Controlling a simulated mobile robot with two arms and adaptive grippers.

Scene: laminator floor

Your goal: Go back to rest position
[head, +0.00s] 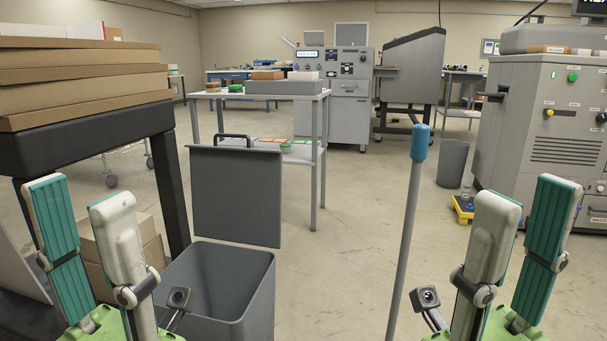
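My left gripper (85,235) is at the lower left of the head view, its two fingers pointing up and spread apart. Nothing shows between its fingertips. My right gripper (525,235) is at the lower right, also pointing up with its fingers apart and nothing between them. Both grippers stand near the bottom edge of the view, in front of the floor and the grey bin.
A grey bin (222,290) with its lid raised stands low left of centre. A blue-topped pole (408,230) rises right of centre. A dark table (95,137) holds stacked cardboard (85,82). Grey machines (545,120) stand right. Open floor (345,215) lies in the middle.

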